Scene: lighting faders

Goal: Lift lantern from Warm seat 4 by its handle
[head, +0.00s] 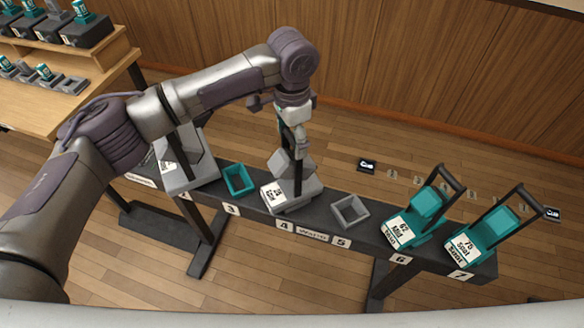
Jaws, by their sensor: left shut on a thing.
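The grey lantern (280,197) with a white label stands at seat 4 on the dark bench marked Warm (322,240). It looks upright. I cannot tell whether its base still touches the seat. Its dark handle rises toward my left gripper (299,142), which comes down from above and is shut on the handle. The gripper and wrist hide the top of the handle. My right gripper is not in view.
An empty teal seat (239,179) lies at 3 and an empty grey seat (349,211) at 5. Teal lanterns stand at 6 (415,225) and 7 (485,238). Another grey lantern (190,172) is partly behind my arm. A wooden table (100,95) with more units is at upper left.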

